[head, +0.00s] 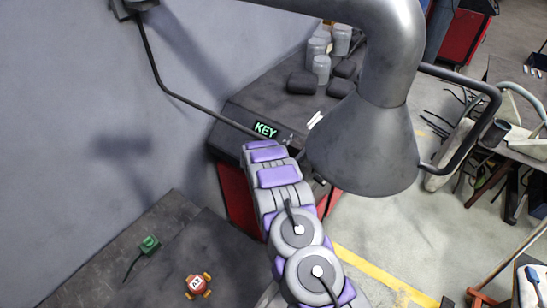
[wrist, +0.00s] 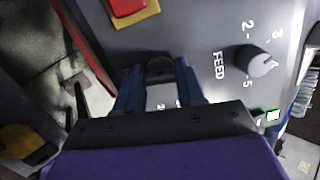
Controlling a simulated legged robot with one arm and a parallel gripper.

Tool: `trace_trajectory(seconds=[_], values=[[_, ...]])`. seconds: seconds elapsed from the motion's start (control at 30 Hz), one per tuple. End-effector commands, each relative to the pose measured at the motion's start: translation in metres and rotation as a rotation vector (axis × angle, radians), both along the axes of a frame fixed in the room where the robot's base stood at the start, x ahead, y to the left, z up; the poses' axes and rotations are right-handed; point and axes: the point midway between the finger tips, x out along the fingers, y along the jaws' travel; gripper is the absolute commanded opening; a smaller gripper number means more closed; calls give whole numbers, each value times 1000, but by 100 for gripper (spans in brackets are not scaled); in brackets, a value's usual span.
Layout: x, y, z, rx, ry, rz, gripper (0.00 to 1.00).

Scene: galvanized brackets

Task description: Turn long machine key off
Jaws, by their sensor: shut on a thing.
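The machine (head: 240,125) stands against the wall with a lit green KEY display on its front edge. In the wrist view its grey control panel (wrist: 200,30) fills the upper part. My gripper (wrist: 160,75) reaches down to this panel, with its two blue fingers on either side of a small dark piece, which looks like the key (wrist: 160,65). The fingers are closed on it. Its turn angle and its slot are hard to make out. In the head view my arm hides the fingertips and the key.
A FEED knob (wrist: 262,60) with numbers sits right of my gripper, and a red button on a yellow plate (wrist: 128,10) lies above it. A large grey hood (head: 365,150) hangs close to the right of my arm. Jars (head: 321,68) and dark blocks stand on the machine's top.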

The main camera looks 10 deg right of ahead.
Motion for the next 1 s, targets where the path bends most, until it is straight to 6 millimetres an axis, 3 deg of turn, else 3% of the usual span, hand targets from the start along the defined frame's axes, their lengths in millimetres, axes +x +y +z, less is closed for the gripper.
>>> trace_trajectory(seconds=[0.3,0.9,0.93,1.0], values=[[3,3,5,-58,52,114,8],[3,3,3,-73,65,140,8],[3,3,3,-73,65,140,41],[3,3,3,-73,67,139,48]])
